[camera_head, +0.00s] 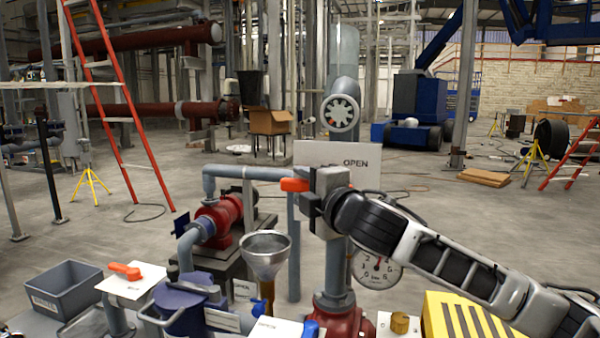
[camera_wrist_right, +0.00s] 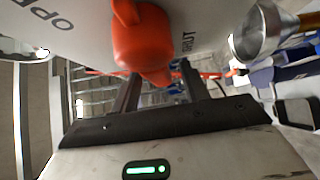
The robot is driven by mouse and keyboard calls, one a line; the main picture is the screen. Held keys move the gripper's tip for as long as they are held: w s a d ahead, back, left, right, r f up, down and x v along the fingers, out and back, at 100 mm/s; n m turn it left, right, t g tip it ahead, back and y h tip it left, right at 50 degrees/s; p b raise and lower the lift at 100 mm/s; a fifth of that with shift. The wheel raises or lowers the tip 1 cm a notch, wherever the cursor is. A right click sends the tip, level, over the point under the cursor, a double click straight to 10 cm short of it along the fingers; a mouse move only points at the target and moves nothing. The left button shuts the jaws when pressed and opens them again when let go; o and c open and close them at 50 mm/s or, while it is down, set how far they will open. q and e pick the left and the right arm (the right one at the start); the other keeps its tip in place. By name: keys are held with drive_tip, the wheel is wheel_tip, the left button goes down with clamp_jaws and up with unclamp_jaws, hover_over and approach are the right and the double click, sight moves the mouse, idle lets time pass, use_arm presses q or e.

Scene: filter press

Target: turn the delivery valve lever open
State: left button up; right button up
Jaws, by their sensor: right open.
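The orange valve lever (camera_head: 294,184) shows in the head view just left of my right gripper (camera_head: 318,198), in front of a white plate marked OPEN (camera_head: 368,160). In the right wrist view the lever (camera_wrist_right: 143,40) is large and close, at the fingertips of my right gripper (camera_wrist_right: 160,82). The gripper is open, with its two fingers apart. The lever's lower end shows near the gap between them; I cannot tell whether they touch it. The plate (camera_wrist_right: 75,25) behind carries OPEN and SHUT lettering. My gripper hides part of the lever in the head view. My left gripper is not in view.
A metal funnel (camera_head: 266,255) and a red pump (camera_head: 217,220) stand left of the valve pipe. A pressure gauge (camera_head: 376,268) sits below my right arm. Another orange lever (camera_head: 125,270) on a white plate and a grey bin (camera_head: 68,288) are at the left front.

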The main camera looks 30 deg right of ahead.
drive_tip(key=shift+w, duration=0.95)
drive_tip(key=shift+c, duration=0.3)
